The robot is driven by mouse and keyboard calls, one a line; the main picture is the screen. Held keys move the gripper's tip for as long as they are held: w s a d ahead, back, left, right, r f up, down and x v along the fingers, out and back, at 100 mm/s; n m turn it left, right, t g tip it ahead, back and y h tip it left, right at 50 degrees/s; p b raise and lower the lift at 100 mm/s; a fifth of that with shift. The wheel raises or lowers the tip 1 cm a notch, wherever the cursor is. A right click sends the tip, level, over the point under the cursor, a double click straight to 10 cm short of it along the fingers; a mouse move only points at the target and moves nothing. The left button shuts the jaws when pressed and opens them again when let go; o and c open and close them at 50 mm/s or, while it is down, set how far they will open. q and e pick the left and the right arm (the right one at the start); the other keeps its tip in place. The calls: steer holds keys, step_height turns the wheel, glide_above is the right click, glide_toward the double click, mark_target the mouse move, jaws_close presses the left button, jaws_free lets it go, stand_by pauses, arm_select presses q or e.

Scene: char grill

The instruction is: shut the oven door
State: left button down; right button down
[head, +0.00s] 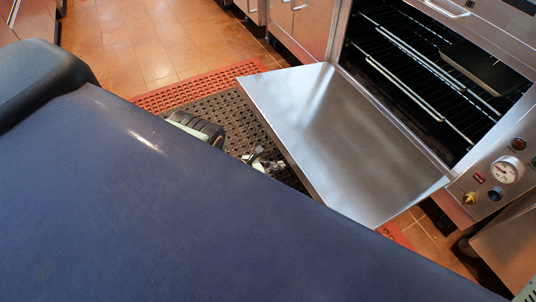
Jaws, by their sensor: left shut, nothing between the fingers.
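The oven door (345,135) is a flat steel panel, hinged at the oven's lower edge and hanging wide open. The oven (430,75) behind it is dark inside, with wire racks and a dark tray (486,68) on a rack. My left gripper (264,162) is shut and empty, close to the door's left edge in the picture. I cannot tell whether it touches the door or how far below it sits. Part of its arm is hidden behind my blue body. My right gripper is not in view.
A control panel with a gauge (506,170) and knobs is at the oven's right. Red matting (190,88) and dark matting (225,112) lie on the tiled floor (150,45). Steel cabinets (300,22) stand at the back. Open floor lies left of the door.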

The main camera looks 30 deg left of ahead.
arm_select(q)
steer(key=shift+w+d+r+p, duration=0.1)
steer(key=shift+w+r+p, duration=0.05)
steer(key=shift+r, duration=0.9)
steer(key=shift+w+d+r+p, duration=0.1)
steer(key=shift+r+p, duration=0.05)
steer(key=shift+r, duration=0.85)
